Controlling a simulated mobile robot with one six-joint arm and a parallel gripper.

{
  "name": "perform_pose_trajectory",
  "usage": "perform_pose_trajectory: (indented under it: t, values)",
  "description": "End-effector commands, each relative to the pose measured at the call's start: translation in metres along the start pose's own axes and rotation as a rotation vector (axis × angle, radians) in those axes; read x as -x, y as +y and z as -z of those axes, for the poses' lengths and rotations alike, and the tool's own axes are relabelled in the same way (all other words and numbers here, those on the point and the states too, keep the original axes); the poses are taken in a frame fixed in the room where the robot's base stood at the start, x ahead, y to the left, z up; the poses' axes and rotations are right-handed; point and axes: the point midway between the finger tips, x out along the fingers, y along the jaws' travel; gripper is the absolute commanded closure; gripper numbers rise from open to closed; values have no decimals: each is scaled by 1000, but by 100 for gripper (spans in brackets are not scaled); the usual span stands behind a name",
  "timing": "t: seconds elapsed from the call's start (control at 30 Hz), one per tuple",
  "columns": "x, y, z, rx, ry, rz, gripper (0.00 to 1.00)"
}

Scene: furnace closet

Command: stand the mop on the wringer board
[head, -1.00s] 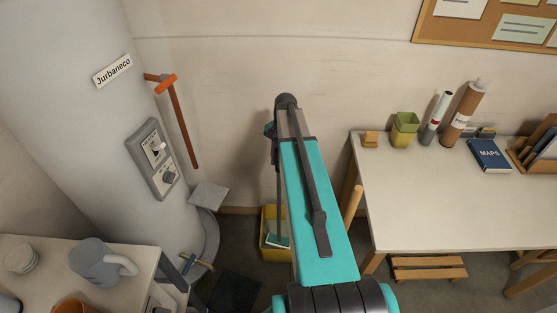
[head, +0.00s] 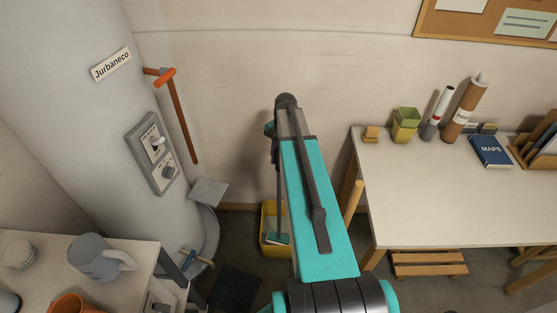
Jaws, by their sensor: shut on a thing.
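My gripper (head: 270,130) is at the far end of my teal arm, mostly hidden behind it, and shut. A thin grey upright pole (head: 279,195), which looks like the mop's handle, runs down from it towards a yellow bucket (head: 266,217) on the floor by the wall. A pale green flat piece (head: 278,239) shows at the bucket; whether it is the wringer board or part of the mop I cannot tell. My arm covers the bucket's right side. Contact between the mop's lower end and the board cannot be made out.
A white table (head: 440,205) with pots, tubes and a blue book (head: 490,151) stands at right. A wooden stick (head: 353,200) stands by its left edge. A grey furnace cylinder (head: 90,120) and a shelf with a mug (head: 93,257) are at left.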

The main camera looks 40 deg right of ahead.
Motion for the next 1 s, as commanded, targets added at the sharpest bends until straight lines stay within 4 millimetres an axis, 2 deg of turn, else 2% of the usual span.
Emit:
perform_pose_trajectory:
  t: [0.93,0.97,1.0]
  values:
    - [-11,0,2,0,1,1,100]
    - [-11,0,2,0,1,1,74]
    - [-11,0,2,0,1,1,67]
